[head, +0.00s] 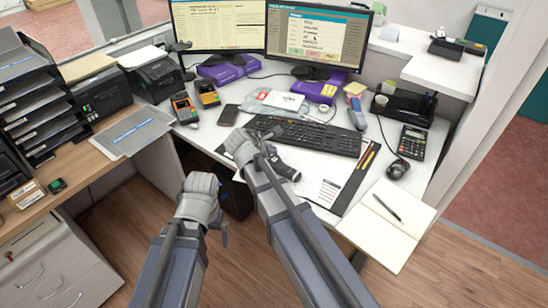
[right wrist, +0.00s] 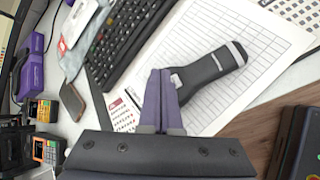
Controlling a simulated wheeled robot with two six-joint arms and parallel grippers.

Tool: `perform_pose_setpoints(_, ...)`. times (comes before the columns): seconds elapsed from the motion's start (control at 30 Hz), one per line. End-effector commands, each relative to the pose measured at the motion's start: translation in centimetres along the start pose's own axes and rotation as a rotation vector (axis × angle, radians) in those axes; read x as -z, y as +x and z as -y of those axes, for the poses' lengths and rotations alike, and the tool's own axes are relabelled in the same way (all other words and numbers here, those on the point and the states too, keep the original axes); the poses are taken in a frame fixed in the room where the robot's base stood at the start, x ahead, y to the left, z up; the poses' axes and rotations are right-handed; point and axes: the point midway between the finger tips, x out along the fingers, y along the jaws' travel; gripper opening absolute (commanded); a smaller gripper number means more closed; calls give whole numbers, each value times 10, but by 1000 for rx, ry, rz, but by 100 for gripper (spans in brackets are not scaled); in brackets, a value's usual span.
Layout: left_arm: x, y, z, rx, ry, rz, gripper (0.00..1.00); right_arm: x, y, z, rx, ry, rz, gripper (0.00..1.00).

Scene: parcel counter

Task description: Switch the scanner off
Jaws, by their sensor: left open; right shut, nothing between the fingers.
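The scanner (right wrist: 212,72) is a dark handheld device with a grey band, lying on a printed sheet in the right wrist view. In the head view the scanner (head: 283,171) lies beside my right gripper (head: 268,151), partly hidden by it. My right gripper's purple fingers (right wrist: 160,72) are shut and empty. Their tips appear close beside a small light patch on the scanner's near end, perhaps its switch; I cannot tell whether they touch. My left gripper (head: 224,234) hangs in front of the desk, away from the scanner; its finger gap is hard to see.
The keyboard (head: 312,135) lies just behind the scanner. A calculator (head: 412,142), mouse (head: 397,169) and open notebook (head: 384,222) are to the right. Floor shows below my left gripper.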

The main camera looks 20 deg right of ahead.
Motion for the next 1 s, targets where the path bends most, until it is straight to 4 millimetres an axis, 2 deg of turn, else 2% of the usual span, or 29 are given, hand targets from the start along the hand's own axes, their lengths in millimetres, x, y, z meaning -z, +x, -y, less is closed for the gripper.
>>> perform_pose_setpoints(0.1, -1, -17, 2, 0, 0, 0, 100, -8, -12, -8, 0, 0, 0, 0)
perform_pose_setpoints(0.5, -3, -52, 5, 0, 0, 0, 100, -27, -37, -27, 0, 0, 0, 0)
perform_pose_setpoints(1.0, -3, -51, 5, 0, -1, 0, 100, -26, -36, -26, 0, 0, 0, 0)
